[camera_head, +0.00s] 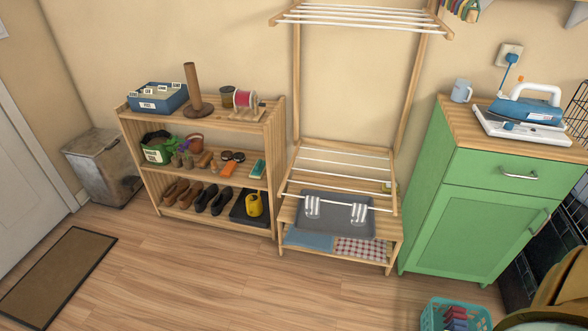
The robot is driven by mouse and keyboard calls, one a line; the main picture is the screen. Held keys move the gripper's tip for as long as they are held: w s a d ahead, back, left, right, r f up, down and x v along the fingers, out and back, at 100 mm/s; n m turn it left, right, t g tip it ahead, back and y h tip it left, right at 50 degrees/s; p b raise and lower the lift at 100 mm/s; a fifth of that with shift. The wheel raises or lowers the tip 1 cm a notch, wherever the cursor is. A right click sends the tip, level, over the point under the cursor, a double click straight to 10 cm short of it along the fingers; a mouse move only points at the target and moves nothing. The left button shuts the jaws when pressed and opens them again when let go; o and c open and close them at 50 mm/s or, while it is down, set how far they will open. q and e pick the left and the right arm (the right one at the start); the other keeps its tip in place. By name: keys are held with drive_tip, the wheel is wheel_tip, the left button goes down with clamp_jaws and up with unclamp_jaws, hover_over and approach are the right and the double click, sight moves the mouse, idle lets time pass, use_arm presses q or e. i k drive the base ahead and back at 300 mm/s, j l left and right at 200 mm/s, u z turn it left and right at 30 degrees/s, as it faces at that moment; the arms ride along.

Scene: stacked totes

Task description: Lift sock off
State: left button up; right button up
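Two small white items with grey stripes hang side by side over the front rail of the low wooden rack, one on the left (312,206) and one on the right (359,212). They may be socks, but they are too small to tell for sure. The front rail (336,202) runs above a grey tray (336,225). Neither of my grippers is in view, and no arm shows near the rack.
A shoe shelf (268,129) stands left of the rack, and a green cabinet (475,213) with an iron (528,108) on top stands right. A teal basket (432,318) with folded cloth sits at the bottom right. The floor (230,275) before the rack is clear.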

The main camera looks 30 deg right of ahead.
sight(358, 211)
drive_tip(key=i+j+z, duration=0.1)
drive_tip(key=i+z, duration=0.25)
drive_tip(key=i, duration=0.25)
drive_tip(key=i+j+z, duration=0.4)
drive_tip(key=i, duration=0.2)
drive_tip(key=i+j+z, duration=0.35)
drive_tip(key=i, duration=0.2)
